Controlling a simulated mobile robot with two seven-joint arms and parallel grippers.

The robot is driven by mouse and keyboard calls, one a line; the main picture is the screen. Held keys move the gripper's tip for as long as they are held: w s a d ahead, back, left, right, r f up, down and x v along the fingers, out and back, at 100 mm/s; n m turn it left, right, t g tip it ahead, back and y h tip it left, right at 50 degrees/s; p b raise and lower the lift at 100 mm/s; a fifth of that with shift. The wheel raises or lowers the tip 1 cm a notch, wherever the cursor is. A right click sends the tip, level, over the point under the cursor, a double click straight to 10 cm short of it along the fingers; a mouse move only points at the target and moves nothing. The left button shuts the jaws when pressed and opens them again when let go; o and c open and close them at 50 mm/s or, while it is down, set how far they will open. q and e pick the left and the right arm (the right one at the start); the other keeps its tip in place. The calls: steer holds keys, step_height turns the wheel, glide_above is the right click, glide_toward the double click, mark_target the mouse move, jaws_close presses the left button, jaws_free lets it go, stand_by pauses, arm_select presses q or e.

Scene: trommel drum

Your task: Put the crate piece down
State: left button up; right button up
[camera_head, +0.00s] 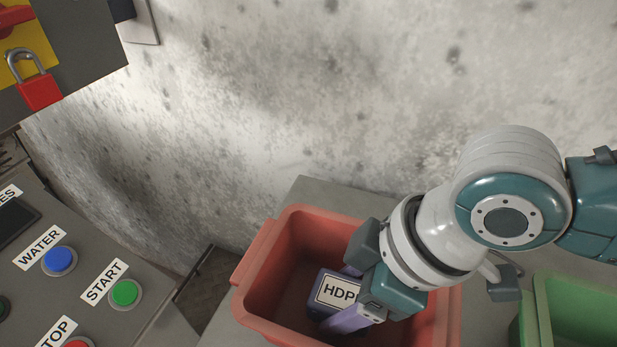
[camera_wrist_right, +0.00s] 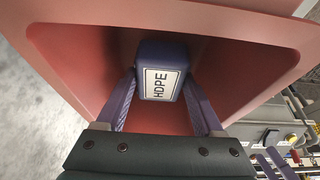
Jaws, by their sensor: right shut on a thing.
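The piece is a small dark purple block (camera_head: 327,282) with a white HDPE label, inside the red crate (camera_head: 262,275). My right gripper (camera_head: 340,297) reaches down into the crate and is shut on the block. The right wrist view also shows the block (camera_wrist_right: 163,72) between the two purple fingers (camera_wrist_right: 160,88), label facing the camera, with the red crate walls (camera_wrist_right: 235,75) around it. I cannot tell whether the block touches the crate floor.
A green crate (camera_head: 572,310) stands to the right of the red one, partly cut off. A control panel with a blue WATER button (camera_head: 59,261) and a green START button (camera_head: 125,292) is at the left. A red padlock (camera_head: 40,90) hangs upper left, and a mottled wall (camera_head: 280,90) stands behind.

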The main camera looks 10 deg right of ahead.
steer(key=shift+f, duration=0.55)
steer(key=o, duration=1.4)
steer(key=shift+c, duration=0.2)
steer(key=shift+r, duration=0.2)
steer(key=p+v, duration=0.6)
steer(key=v, duration=0.6)
steer(key=s+a+r+m+t, duration=0.1)
steer(key=s+a+r+m, duration=0.1)
steer(key=s+a+r, duration=0.15)
steer(key=s+d+m+h, duration=0.3)
steer(key=s+d+m, duration=0.3)
steer(key=d, duration=0.3)
steer(key=shift+f+m+p, duration=0.3)
steer(key=shift+m+p, duration=0.05)
steer(key=shift+m, duration=0.25)
